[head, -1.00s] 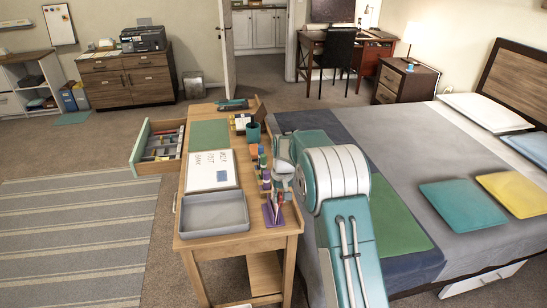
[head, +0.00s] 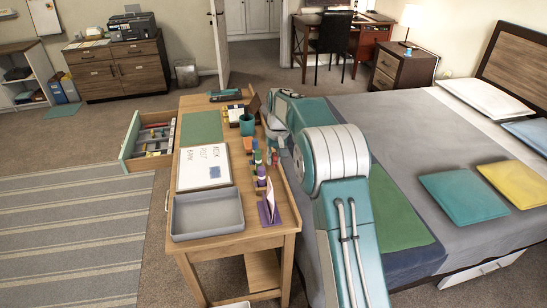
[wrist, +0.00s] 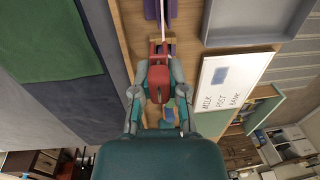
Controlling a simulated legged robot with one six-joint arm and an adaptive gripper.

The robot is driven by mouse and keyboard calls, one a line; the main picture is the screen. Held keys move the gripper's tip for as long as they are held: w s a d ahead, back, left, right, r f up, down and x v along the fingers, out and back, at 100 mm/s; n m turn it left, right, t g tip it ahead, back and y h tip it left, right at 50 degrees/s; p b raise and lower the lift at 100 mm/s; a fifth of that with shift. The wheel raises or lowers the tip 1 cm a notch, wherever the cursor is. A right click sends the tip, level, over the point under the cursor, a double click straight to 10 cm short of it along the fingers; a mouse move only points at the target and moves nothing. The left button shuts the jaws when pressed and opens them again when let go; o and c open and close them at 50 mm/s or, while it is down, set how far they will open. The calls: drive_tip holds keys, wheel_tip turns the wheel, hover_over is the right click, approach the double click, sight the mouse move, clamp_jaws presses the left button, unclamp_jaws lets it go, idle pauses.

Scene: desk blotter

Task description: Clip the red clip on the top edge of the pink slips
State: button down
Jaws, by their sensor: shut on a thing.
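In the wrist view my gripper (wrist: 157,85) is shut on the red clip (wrist: 158,78), one finger on each side. The clip's two prongs point up the picture, towards the pink slips (wrist: 165,22), which show edge-on as a thin pale strip. Whether the prongs touch or straddle the strip cannot be told. In the head view the pink slips (head: 269,194) stand upright in a purple holder (head: 269,214) at the desk's near right. The holder also shows in the wrist view (wrist: 151,10). The clip is not clearly visible in the head view, where my arm crowds the desk's right edge.
A grey tray (head: 207,227) and a lettered whiteboard (head: 204,174) lie left of the holder. Several small coloured items (head: 258,160) and a teal cup (head: 247,125) stand behind it. An open drawer (head: 147,160) juts out left. The bed (head: 400,135) is on the right.

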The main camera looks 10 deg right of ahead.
sight(273, 153)
drive_tip(key=f, duration=0.3)
drive_tip(key=a+f, duration=0.1)
drive_tip(key=f, duration=0.1)
drive_tip(key=shift+f, duration=0.25)
drive_tip(key=shift+a+f, duration=0.15)
drive_tip(key=shift+f, duration=1.25)
idle(1.6)
drive_tip(key=c, duration=0.6)
unclamp_jaws()
drive_tip(key=r, duration=0.8)
drive_tip(key=d+r, duration=0.1)
drive_tip(key=r, duration=0.2)
drive_tip(key=shift+d+r, duration=0.1)
drive_tip(key=shift+r, duration=0.3)
